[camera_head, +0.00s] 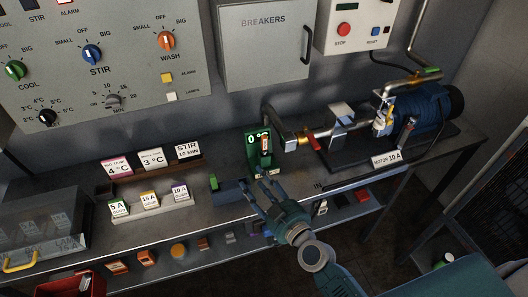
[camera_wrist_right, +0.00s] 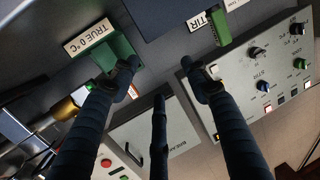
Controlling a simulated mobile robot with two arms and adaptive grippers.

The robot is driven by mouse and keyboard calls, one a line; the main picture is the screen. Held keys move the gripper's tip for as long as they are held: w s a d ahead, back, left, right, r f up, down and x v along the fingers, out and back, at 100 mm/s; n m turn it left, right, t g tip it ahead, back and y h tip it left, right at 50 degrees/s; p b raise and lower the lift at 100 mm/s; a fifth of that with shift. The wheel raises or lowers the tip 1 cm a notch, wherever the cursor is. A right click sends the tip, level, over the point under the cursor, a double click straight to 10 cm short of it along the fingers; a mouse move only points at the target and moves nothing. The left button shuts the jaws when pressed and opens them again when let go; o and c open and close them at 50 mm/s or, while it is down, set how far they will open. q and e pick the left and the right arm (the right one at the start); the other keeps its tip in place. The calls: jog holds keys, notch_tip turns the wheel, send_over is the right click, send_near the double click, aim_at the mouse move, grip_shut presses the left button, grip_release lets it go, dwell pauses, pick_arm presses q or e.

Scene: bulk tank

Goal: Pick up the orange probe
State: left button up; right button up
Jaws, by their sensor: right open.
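A small orange piece, which looks like the orange probe (camera_head: 265,144), stands upright against the green holder (camera_head: 251,158) marked 0 °C on the bench. The holder also shows in the wrist view (camera_wrist_right: 116,47), by the label "TRUE 0 °C". My right gripper (camera_head: 265,185) is open and empty, just in front of the holder in the head view. In the wrist view its fingers (camera_wrist_right: 162,75) are spread, and one fingertip overlaps the holder's edge; I cannot tell if they touch. My left gripper is not in view.
A dark blue box (camera_head: 232,197) lies left of my right gripper. Labelled blocks (camera_head: 150,200) stand farther left. Pipes with a red valve handle (camera_head: 313,143) and a blue motor (camera_head: 425,110) are right of the holder. A breaker box (camera_head: 265,50) hangs behind.

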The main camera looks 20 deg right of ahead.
aim_at(267, 144)
jog(key=w+d+r+m+t+h, duration=0.2)
jog(key=w+d+m+h, duration=0.15)
jog(key=d, duration=0.35)
jog(key=shift+n+h, duration=0.25)
jog(key=shift+h, duration=0.2)
jog(key=shift+w+a+b, duration=0.15)
jog(key=shift+w+b, duration=0.55)
jog(key=shift+w, duration=4.45)
jog(key=shift+s, duration=0.1)
jog(key=shift+c, duration=0.5)
grip_shut()
